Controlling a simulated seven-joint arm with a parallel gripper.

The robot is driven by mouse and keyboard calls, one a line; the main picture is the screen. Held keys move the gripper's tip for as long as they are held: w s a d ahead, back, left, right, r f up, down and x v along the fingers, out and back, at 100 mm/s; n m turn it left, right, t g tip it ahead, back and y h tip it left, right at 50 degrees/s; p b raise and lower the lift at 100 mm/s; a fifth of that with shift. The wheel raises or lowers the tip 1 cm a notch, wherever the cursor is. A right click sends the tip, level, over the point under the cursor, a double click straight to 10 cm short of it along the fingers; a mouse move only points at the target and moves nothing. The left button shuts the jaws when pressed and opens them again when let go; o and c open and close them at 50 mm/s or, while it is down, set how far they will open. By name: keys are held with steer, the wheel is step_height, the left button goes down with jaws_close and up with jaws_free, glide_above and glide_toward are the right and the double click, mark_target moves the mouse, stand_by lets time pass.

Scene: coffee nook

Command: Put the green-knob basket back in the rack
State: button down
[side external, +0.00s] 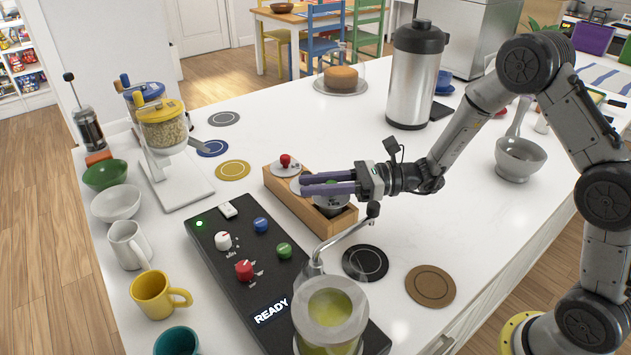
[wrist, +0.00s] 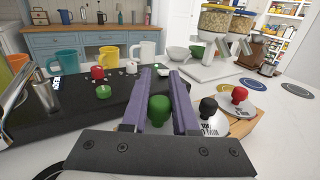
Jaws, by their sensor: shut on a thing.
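The wooden rack (side external: 288,203) stands on the white counter, right of the black control panel. A red-knob basket (side external: 285,161) sits in its far end; the red knob also shows in the wrist view (wrist: 239,95). A black knob (wrist: 208,107) stands beside it on a pale lid. My gripper (side external: 303,184) is over the rack, its purple fingers reaching left. In the wrist view, the fingers are shut on the green knob (wrist: 159,108). The green-knob basket's body is hidden there by the gripper. I cannot tell whether it is seated in the rack.
The black panel (side external: 215,255) with several knobs lies left of the rack. A metal spout (side external: 345,232) and clear green-tinted vessel (side external: 331,312) stand in front. Mugs and bowls line the left edge. Flat discs, including a black one (side external: 365,263), lie around. Behind the rack, the counter is mostly clear.

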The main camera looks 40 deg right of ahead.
steer(key=shift+f, duration=0.85)
stand_by(0.7)
steer(key=c, duration=0.6)
jaws_free()
steer(key=v, duration=1.3)
steer(key=shift+s+d, duration=0.2)
steer(key=shift+d, duration=0.15)
